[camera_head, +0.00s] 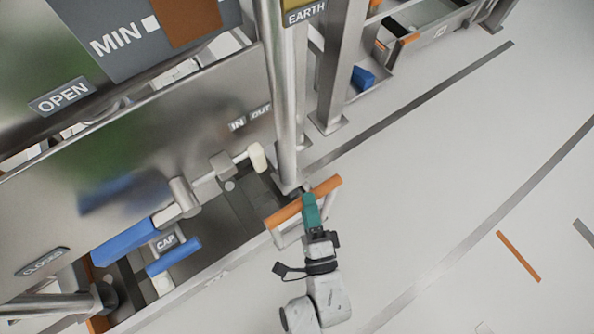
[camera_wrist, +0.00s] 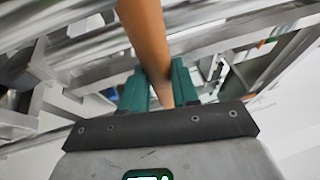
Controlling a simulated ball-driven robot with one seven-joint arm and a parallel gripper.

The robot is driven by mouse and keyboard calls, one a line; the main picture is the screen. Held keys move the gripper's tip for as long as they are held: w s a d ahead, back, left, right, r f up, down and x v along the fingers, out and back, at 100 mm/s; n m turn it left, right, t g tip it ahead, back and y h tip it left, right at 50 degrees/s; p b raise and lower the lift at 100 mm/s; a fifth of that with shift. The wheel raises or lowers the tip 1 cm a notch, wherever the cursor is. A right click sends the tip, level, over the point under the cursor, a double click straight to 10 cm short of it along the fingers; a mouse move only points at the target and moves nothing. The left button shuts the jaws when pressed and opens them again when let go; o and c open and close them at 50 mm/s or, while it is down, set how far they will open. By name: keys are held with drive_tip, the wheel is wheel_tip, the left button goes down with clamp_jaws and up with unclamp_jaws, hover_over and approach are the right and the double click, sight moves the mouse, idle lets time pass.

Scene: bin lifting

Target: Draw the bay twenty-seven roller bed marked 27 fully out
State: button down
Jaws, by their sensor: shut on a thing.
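An orange bar handle (camera_head: 327,186) stands off the front of a low grey bed (camera_head: 180,301) on two pale posts. My teal-fingered gripper (camera_head: 309,200) is shut on this handle near its middle. In the wrist view the orange handle (camera_wrist: 147,32) runs between the two teal fingers of my gripper (camera_wrist: 160,88). A faint mark on the bed's front edge is too small to read, so I cannot confirm a 27. Much of the bed is hidden under the machinery above it.
A steel upright post (camera_head: 283,100) stands right beside the handle. Blue levers (camera_head: 125,243) and a CAP tag (camera_head: 165,242) are at left. Another low bay (camera_head: 425,38) is at top right. The pale floor (camera_head: 420,170) to the right is mostly clear, with grey stripes.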

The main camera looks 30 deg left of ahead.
drive_tip(key=s+d+r, duration=0.1)
drive_tip(key=s+d, duration=0.1)
drive_tip(key=d, duration=0.5)
drive_tip(key=shift+d+r+t, duration=0.2)
drive_tip(key=shift+d+t, duration=0.05)
drive_tip(key=shift+t, duration=0.05)
drive_tip(key=shift+a, duration=0.1)
drive_tip(key=c, duration=0.8)
unclamp_jaws()
drive_tip(key=shift+f, duration=0.1)
drive_tip(key=shift+c, duration=0.2)
drive_tip(key=shift+s+f, duration=0.1)
drive_tip(key=shift+s+f, duration=0.1)
drive_tip(key=p+v, duration=0.1)
drive_tip(key=v, duration=0.9)
drive_tip(key=shift+s+d, duration=0.2)
drive_tip(key=shift+d, duration=0.05)
